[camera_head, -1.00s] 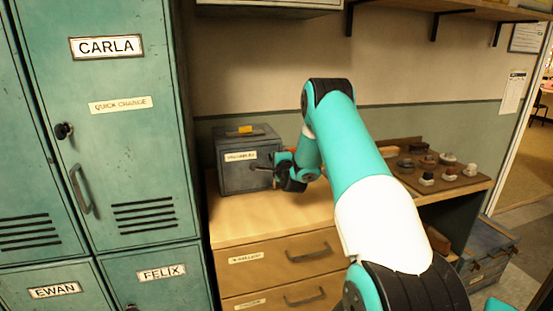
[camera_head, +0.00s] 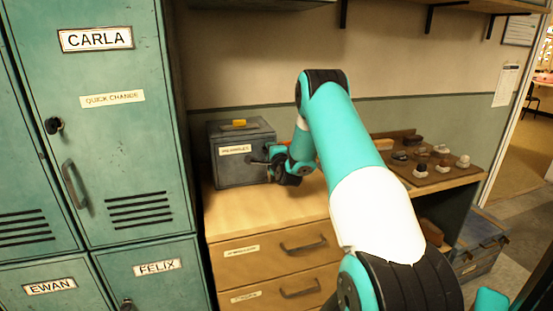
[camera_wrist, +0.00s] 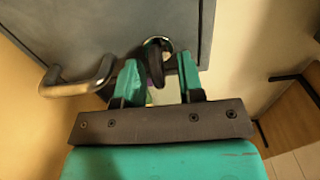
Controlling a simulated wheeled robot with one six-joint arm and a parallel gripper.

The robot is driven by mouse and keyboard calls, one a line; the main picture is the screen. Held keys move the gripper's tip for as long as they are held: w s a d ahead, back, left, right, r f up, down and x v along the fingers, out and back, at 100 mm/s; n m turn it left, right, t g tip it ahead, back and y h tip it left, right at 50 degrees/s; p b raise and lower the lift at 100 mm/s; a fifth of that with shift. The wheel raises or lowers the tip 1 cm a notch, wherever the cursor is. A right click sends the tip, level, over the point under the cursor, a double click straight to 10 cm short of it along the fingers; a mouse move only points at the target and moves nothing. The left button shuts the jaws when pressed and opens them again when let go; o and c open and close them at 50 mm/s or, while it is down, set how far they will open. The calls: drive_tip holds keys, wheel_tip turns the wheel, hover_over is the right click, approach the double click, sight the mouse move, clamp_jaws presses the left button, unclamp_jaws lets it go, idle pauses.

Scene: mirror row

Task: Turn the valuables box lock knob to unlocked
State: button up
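The valuables box (camera_head: 240,155) is a grey metal box with a white label on its front, standing on the wooden counter at the back left. In the wrist view its grey front (camera_wrist: 110,25) fills the upper part, with a bent metal handle (camera_wrist: 80,82) to the left. The lock knob (camera_wrist: 155,60), dark with a shiny ring behind it, lies ahead between the fingers. My gripper (camera_wrist: 158,75) has its two teal fingers apart, one on each side of the knob. Whether they touch it I cannot tell. In the head view my gripper (camera_head: 272,158) is at the box's front right, and hides the knob.
The counter (camera_head: 265,210) has drawers below and is clear in front of the box. A dark board (camera_head: 440,175) with several small knob-like items lies to the right. Teal lockers (camera_head: 120,130) stand close on the left. A shelf runs overhead.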

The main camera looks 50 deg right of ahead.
drive_tip(key=b+v, duration=1.3)
drive_tip(key=v, duration=0.4)
